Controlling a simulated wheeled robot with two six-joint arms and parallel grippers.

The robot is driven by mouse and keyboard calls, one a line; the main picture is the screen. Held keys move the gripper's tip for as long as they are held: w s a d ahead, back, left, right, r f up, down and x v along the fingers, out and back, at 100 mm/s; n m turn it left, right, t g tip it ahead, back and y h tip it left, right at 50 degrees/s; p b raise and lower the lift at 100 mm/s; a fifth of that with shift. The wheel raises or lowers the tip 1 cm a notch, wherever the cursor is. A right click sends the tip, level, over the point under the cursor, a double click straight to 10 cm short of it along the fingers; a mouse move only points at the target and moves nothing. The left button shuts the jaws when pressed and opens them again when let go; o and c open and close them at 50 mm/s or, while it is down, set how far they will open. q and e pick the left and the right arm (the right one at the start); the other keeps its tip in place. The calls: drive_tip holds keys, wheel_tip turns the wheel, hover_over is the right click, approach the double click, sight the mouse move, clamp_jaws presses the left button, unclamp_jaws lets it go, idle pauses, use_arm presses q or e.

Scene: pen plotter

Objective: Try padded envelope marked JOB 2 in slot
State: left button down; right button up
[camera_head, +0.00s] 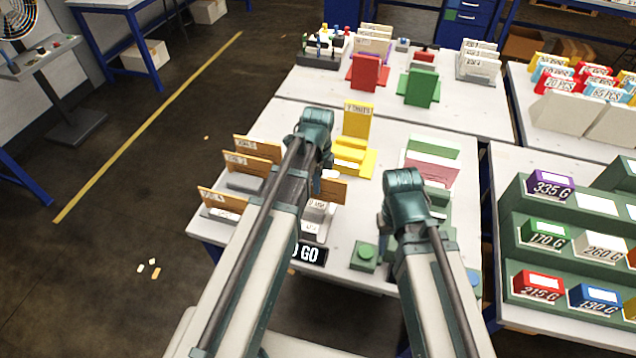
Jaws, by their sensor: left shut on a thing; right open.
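My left gripper (326,172) is over the near left part of the white table, its fingers mostly hidden by my arm. It is shut on a tan padded envelope (335,191), partly hidden behind the arm; I cannot read a JOB mark on it. Several similar tan envelopes (256,149) stand in grey holders left of the arm, their labels too small to read surely. A pale stand (318,222) lies just below the held envelope; I cannot tell whether it has the slot. My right gripper (434,205) is open, largely hidden by its wrist, apart from the envelope.
A black sign (309,254) reading "GO", its left part hidden, is at the front edge near a green button block (364,256). A yellow holder (355,158) and a green-and-pink holder (434,160) stand farther back. A stepped green rack (510,232) is at right.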

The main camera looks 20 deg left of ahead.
use_arm(q)
drive_tip(key=shift+r+p, duration=2.2)
drive_tip(key=shift+r, duration=0.05)
